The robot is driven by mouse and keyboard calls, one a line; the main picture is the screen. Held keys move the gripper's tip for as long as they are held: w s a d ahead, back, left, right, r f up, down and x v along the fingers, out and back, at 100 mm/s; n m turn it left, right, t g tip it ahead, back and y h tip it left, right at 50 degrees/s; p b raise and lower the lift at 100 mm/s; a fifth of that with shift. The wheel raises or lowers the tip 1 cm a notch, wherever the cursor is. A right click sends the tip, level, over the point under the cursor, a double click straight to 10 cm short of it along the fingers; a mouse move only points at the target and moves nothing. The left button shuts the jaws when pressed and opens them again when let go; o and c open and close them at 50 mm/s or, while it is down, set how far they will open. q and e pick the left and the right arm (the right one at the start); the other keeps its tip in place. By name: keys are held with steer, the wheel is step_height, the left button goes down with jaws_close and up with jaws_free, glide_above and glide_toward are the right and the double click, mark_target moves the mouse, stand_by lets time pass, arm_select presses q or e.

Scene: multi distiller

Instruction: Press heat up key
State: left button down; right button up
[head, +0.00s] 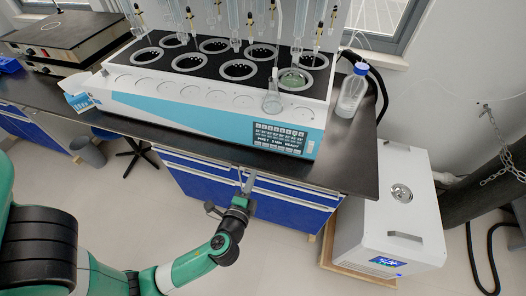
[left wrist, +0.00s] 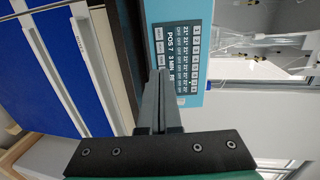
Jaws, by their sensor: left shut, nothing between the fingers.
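The multi distiller (head: 200,95) stands on the dark bench, white and light blue with several ringed heating wells on top. Its dark control panel (head: 279,137) with rows of small keys is at the front right. The panel also shows in the left wrist view (left wrist: 180,55), turned sideways, with readout text partly legible. I cannot tell which key is heat up. My left gripper (head: 246,182) is shut and empty, in front of the bench drawers, below and left of the panel. In the left wrist view its fingertips (left wrist: 158,72) overlap the panel's lower edge. My right gripper is out of view.
A clear bottle with blue cap (head: 351,92) stands right of the distiller, and a small flask (head: 272,103) stands at its front edge. The bench edge (head: 335,186) lies above my left gripper. A white unit (head: 390,215) stands on the floor at right.

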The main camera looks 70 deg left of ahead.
mark_target(265, 145)
arm_select(q)
steer(key=b+x, duration=0.2)
steer(key=x, duration=1.1)
steer(key=shift+r, duration=0.1)
